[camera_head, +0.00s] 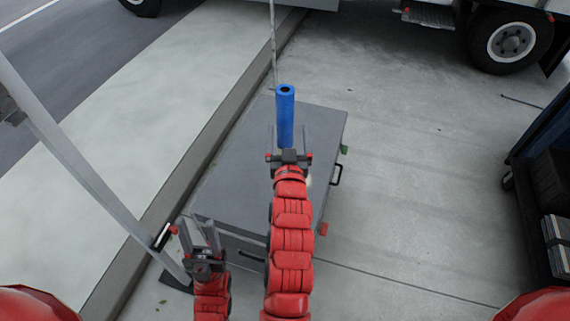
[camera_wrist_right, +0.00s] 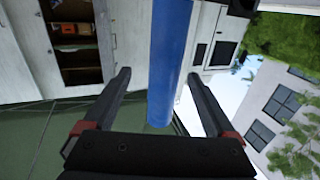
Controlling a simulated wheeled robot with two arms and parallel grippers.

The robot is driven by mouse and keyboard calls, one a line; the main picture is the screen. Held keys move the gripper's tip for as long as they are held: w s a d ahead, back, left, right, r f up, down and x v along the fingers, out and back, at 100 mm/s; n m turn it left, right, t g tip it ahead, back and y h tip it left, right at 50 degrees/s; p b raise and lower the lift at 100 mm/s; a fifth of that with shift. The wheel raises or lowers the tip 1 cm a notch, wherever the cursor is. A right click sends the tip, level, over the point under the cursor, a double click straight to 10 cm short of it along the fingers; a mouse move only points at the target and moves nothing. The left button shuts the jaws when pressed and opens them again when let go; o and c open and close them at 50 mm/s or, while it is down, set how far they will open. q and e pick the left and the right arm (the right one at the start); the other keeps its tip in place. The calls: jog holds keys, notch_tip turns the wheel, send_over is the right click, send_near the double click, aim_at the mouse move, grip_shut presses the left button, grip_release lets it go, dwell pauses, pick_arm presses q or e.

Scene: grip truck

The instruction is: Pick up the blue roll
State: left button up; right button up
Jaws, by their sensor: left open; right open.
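The blue roll (camera_head: 285,115) stands upright at the far part of the grey case top (camera_head: 235,150) in the head view. My right gripper (camera_head: 289,138) is open, with its fingers on either side of the roll's lower part. In the right wrist view the blue roll (camera_wrist_right: 168,65) runs between the two open fingers (camera_wrist_right: 157,88), with a gap visible on each side. Whether the palm touches the roll cannot be told. My left gripper (camera_head: 200,236) is open and empty, low at the near left of the case.
A grey pole (camera_head: 85,165) slants down at the left, close to my left gripper. A thin stand (camera_head: 273,45) rises behind the roll. A dark cart (camera_head: 545,185) stands at the right edge, and a truck wheel (camera_head: 510,41) is at the back right. The concrete right of the case is mostly clear.

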aim_at(285, 128)
jog(key=shift+w+a+r, duration=0.1)
jog(key=shift+w, duration=0.35)
jog(key=w, duration=0.1)
jog(key=w+p, duration=0.1)
jog(key=w, duration=0.1)
jog(key=shift+a+p, duration=0.25)
jog(key=shift+p, duration=0.05)
jog(key=shift+w+f, duration=0.2)
jog(key=shift+w, duration=0.2)
grip_shut()
